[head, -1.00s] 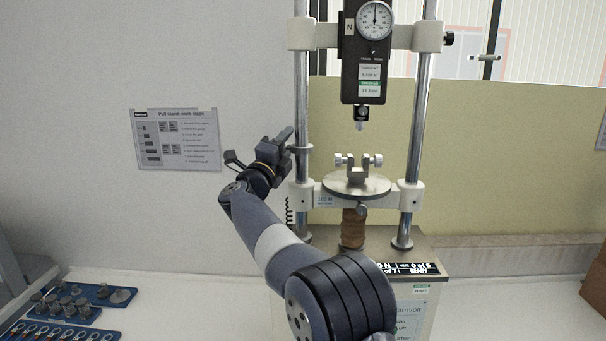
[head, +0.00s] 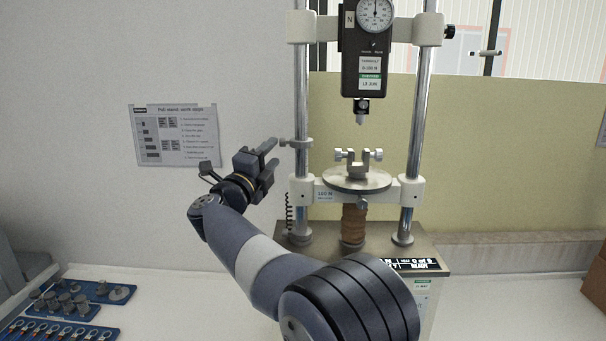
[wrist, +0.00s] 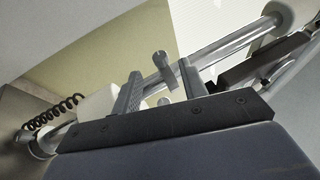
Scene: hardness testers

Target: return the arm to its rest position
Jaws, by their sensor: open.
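My gripper (head: 271,157) is raised in the head view, to the left of the test stand's left column (head: 302,110). Its two fingers are apart with nothing between them. In the wrist view, the fingers of my gripper (wrist: 160,90) also stand apart, with parts of the stand behind them. My arm reaches from the lower right up to the left, in front of the stand's base. The stand carries a dial force gauge (head: 372,55) at the top and a round plate (head: 356,181) with a small clamp fixture (head: 359,163) below it.
Blue trays (head: 112,299) with metal parts and ringed pieces lie on the bench at lower left. A work-steps sheet (head: 175,135) is on the wall behind. A coiled cable (wrist: 52,111) runs by the column. A brown box (head: 594,285) stands at the right edge.

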